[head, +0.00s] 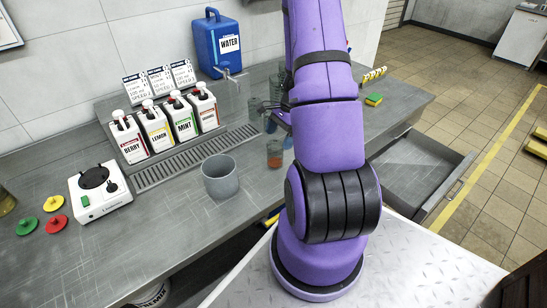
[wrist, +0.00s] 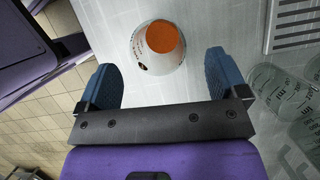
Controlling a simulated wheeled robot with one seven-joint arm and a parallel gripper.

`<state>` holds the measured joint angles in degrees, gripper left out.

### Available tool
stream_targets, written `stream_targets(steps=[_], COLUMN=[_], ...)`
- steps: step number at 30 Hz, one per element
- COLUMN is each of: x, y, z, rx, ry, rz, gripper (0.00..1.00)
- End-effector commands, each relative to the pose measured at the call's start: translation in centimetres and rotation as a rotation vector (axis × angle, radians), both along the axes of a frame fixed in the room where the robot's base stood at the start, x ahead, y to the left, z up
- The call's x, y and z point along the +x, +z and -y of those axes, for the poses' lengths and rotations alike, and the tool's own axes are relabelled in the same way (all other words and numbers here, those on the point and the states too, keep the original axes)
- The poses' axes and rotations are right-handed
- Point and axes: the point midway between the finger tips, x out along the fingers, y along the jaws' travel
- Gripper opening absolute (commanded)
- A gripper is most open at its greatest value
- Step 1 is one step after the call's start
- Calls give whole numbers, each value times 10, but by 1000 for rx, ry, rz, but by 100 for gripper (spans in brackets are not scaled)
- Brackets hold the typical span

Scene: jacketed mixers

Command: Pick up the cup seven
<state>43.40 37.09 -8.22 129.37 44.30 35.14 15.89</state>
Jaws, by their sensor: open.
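A clear cup with orange contents (head: 275,154) stands on the steel counter, partly beside my purple arm. In the wrist view the same cup (wrist: 142,58) lies just beyond the fingertips, roughly centred between them. Its side carries dark marks, but I cannot read a number. My gripper (wrist: 162,78) is open and empty, with its two blue fingers apart and the cup not between them. In the head view the gripper is mostly hidden by my arm. Clear glasses (wrist: 268,82) stand to the right in the wrist view; I cannot read which is seven.
A grey pot (head: 220,180) stands left of the cup. Berry, lemon and mint dispensers (head: 160,132) line the drip grate (head: 195,156). A blue water jug (head: 217,45) stands behind. A white device (head: 100,193) is at left. An open drawer (head: 415,175) juts out at right.

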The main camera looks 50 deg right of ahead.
Motion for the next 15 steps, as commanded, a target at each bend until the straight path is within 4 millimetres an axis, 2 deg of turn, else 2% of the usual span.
stream_targets(steps=[7, 15], x=[2, 6], y=[-16, -47], z=[-8, -23], rx=[2, 1], ry=[1, 0], rz=[-1, -1], gripper=[92, 92])
